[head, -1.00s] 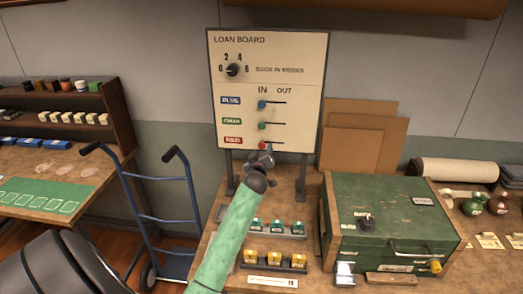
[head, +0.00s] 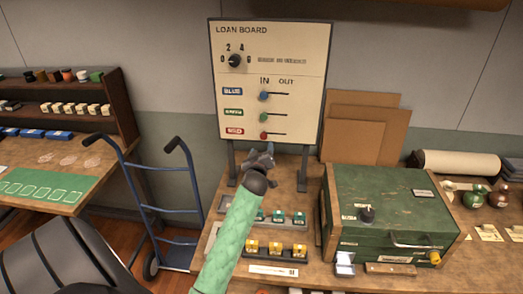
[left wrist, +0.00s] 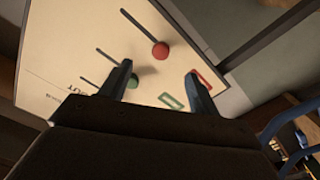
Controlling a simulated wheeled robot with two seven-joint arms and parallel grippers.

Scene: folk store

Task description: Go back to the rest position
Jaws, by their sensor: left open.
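My left gripper (head: 262,158) is open and empty, in front of and below the loan board (head: 290,75) in the head view. Its green-sleeved arm reaches up from the bottom of the picture. In the left wrist view the open fingers (left wrist: 160,84) point at the board, with the red knob (left wrist: 160,50) beyond and between them; the green knob is partly behind the left finger. On the board, the blue (head: 263,96), green (head: 263,117) and red (head: 263,135) knobs all sit at the left of their slots, under IN. My right gripper is not in view.
A green chest (head: 385,215) stands on the bench to the right. Small racks with green and yellow pieces (head: 275,247) lie beside and below my arm. A blue hand truck (head: 160,210) stands left of the bench. The space above my gripper is clear up to the board.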

